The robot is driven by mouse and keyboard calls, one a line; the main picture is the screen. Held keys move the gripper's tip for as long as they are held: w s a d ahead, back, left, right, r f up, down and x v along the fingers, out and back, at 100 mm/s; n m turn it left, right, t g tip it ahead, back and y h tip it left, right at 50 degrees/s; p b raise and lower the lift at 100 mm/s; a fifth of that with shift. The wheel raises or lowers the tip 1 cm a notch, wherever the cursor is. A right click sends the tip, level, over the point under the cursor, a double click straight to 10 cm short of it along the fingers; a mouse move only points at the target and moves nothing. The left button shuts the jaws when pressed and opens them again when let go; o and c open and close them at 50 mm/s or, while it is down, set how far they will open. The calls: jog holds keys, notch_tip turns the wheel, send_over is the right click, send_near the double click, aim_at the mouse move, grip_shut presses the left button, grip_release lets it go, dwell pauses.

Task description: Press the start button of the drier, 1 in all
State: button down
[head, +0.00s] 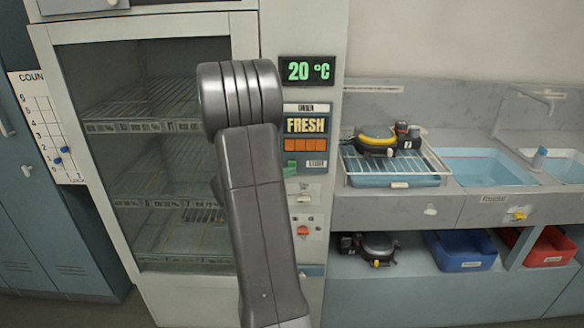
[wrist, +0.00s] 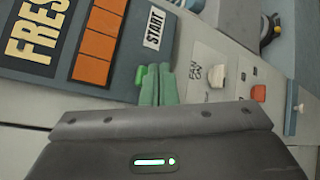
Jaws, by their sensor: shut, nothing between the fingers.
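The drier is the tall pale cabinet (head: 145,28) with a glass door and wire shelves. Its control panel (head: 306,108) carries the FRESH label and orange squares. In the wrist view the green start button (wrist: 141,73) sits beside the START label (wrist: 154,28). My gripper (wrist: 158,69) is shut and empty, its greenish fingertips right next to the button. I cannot tell whether they touch it. In the head view my arm stands in front of the drier and hides most of the gripper; a green patch shows by the panel's lower left.
A FAN switch (wrist: 217,75) and a red-orange knob (wrist: 259,93) lie right of the fingers on the drier's front. A counter with a wire rack (head: 392,181) and a sink (head: 485,166) stands right. Blue (head: 462,250) and red (head: 545,246) bins sit below.

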jog(key=shift+w, duration=0.35)
jog(key=shift+w+b, duration=0.5)
dwell(0.7)
jog(key=shift+s, duration=0.1)
jog(key=shift+s+b, duration=0.7)
jog(key=shift+s, duration=0.15)
jog(key=s+b, duration=0.2)
jog(key=s, duration=0.3)
jog(key=shift+b, duration=0.3)
dwell(0.6)
